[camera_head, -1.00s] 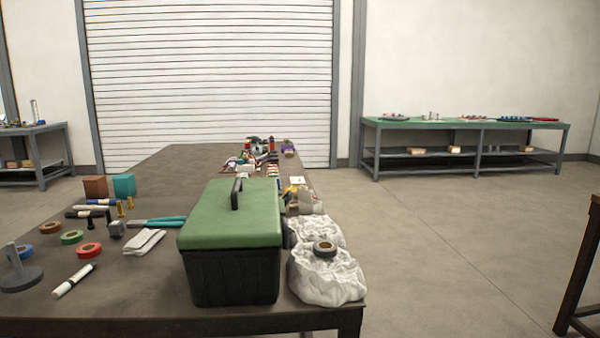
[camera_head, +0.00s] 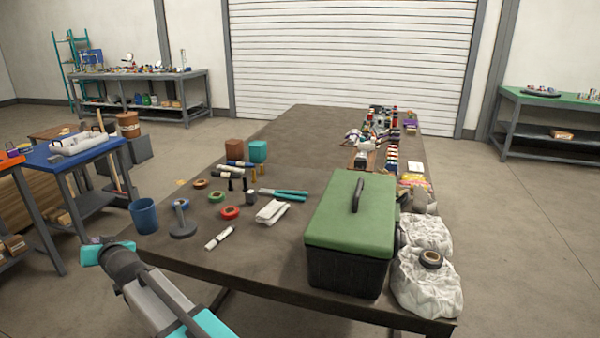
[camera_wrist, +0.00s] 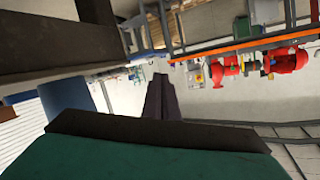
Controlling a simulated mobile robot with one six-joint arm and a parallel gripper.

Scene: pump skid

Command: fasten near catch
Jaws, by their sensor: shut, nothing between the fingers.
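The toolbox (camera_head: 350,230) has a green lid with a dark handle (camera_head: 358,195) and a black ribbed body. It stands near the front right edge of the big brown table, and its lid looks down. I cannot make out any catch on it at this size. My gripper (camera_wrist: 161,78) shows in the wrist view as two dark fingers together, shut and empty. It is apart from the toolbox, which I cannot identify in the wrist view. In the head view my arm is at the lower left, off the table's front left corner; its fingers are not clear there.
White crumpled bags (camera_head: 428,285) touch or nearly touch the toolbox's right side, with a dark tape roll (camera_head: 431,259) on top.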

